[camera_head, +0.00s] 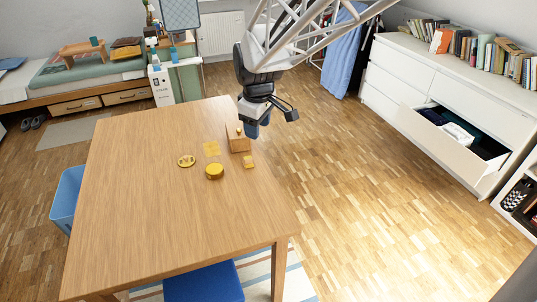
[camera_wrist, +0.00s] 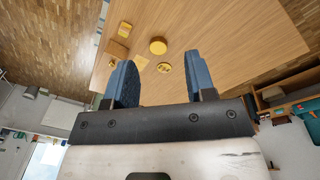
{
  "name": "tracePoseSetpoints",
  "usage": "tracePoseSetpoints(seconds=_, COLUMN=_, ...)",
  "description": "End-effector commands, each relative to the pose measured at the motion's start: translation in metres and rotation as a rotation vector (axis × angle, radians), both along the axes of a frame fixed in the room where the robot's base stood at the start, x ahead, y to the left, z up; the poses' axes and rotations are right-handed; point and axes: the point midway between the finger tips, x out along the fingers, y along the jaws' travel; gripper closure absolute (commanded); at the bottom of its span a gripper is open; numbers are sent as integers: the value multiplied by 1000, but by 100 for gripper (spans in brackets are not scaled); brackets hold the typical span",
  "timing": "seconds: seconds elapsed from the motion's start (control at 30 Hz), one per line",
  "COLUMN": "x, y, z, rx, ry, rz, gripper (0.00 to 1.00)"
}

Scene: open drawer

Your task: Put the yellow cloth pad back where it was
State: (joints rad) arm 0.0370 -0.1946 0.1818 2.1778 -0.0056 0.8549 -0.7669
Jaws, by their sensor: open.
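My gripper (camera_head: 271,121) is open and empty, held above the table's right back edge beside a small wooden box (camera_head: 240,144). Its two blue fingers stand apart in the wrist view (camera_wrist: 160,60). A flat, thin yellow square (camera_head: 211,148) lies on the table left of the box; it also shows faintly in the wrist view (camera_wrist: 140,62). A small, thicker yellow piece (camera_head: 249,162) lies near the table's right edge, in front of the box; it also shows in the wrist view (camera_wrist: 125,28). I cannot tell which of these two is the cloth pad.
A round, thick yellow piece (camera_head: 215,172) and a flatter yellow disc (camera_head: 186,161) lie nearby on the table (camera_head: 165,225). A small yellow thing sits on the box. The table's front is clear. A drawer (camera_head: 449,140) stands open at the right, with things inside.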

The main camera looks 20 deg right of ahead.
Motion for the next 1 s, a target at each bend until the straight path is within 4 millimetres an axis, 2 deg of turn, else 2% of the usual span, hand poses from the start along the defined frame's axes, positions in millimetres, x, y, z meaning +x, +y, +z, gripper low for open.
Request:
tracePoseSetpoints(seconds=0.03, x=-14, y=1, z=6, rx=4, ry=-9, rz=-33, gripper=50)
tracePoseSetpoints(seconds=0.17, x=-45, y=4, z=18, rx=16, ry=-25, rz=-126, gripper=50)
tracePoseSetpoints(seconds=0.47, x=-119, y=10, z=34, rx=49, ry=-58, rz=-340, gripper=50)
tracePoseSetpoints(seconds=0.8, x=-200, y=15, z=37, rx=96, ry=-92, rz=-582, gripper=50)
tracePoseSetpoints(seconds=1.0, x=-234, y=16, z=33, rx=120, ry=-108, rz=-691, gripper=50)
